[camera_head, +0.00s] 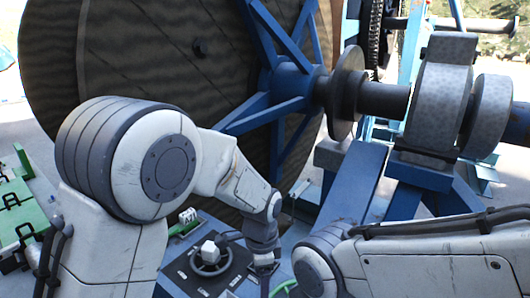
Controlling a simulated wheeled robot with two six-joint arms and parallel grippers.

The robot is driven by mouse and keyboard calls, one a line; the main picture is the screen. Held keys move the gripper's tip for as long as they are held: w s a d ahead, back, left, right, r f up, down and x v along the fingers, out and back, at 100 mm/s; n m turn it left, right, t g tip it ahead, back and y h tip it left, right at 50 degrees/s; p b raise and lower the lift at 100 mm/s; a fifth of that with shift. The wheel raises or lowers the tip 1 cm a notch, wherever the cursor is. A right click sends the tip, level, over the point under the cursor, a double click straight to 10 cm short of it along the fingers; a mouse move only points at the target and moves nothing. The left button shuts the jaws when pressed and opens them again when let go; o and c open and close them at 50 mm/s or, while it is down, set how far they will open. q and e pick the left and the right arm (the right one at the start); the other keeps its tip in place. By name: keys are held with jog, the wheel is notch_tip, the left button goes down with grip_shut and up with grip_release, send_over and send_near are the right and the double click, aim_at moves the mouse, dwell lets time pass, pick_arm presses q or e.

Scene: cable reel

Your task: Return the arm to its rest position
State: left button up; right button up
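My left arm comes in from the left and reaches down toward the control panel (180,270). Its gripper end (264,264) is small, dark and pointed down, just right of a black handwheel (208,260) with a pale hub. I cannot make out its fingers or whether they are open, nor whether it touches the panel. My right arm is bent across the lower right, and its gripper is not visible. The large wooden cable reel (140,60) with blue spokes (268,115) stands behind my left arm, which hides part of it.
Green parts (12,212) with black handles lie at the far left. A small white block (187,215) marked with letters sits behind the handwheel.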

pick_arm(q)
jog(key=s+a+f+n+b, duration=0.2)
jog(key=s+b, duration=0.4)
jog(key=s, duration=0.3)
jog(key=s+a+f+n+h+b, duration=0.1)
jog(key=s+f+n+b, duration=0.3)
jog(key=s, duration=0.6)
jog(key=a+n+b, duration=0.1)
jog(key=n+b, duration=0.1)
jog(key=b, duration=0.1)
jog(key=shift+s+a+n, duration=0.15)
jog(key=shift+s+n, duration=0.1)
jog(key=shift+n, duration=0.05)
